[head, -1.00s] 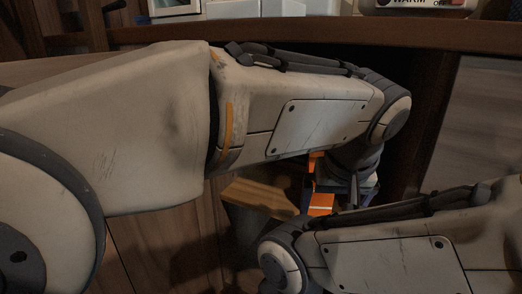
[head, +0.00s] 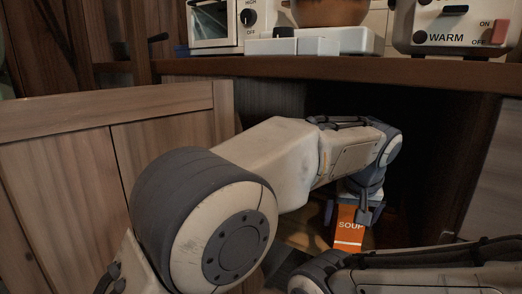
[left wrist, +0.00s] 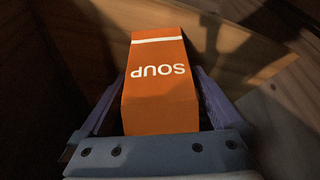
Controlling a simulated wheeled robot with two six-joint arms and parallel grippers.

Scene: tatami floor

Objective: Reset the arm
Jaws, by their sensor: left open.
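My left arm reaches from the lower left into the dark open cupboard in the head view. My left gripper (head: 356,207) points down at its end and is open. An orange carton marked SOUP (head: 349,236) stands below and between its fingers. In the left wrist view the carton (left wrist: 162,85) lies between the two purple-grey fingers (left wrist: 160,106), with a narrow gap showing at the sides. My right arm crosses the lower right of the head view; its gripper is out of view.
A wooden cupboard door (head: 120,160) stands open at the left. The counter edge (head: 330,68) runs above the opening. On the counter are a small oven (head: 213,22), a white stove with a brown pot (head: 330,12), and a toaster (head: 450,28).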

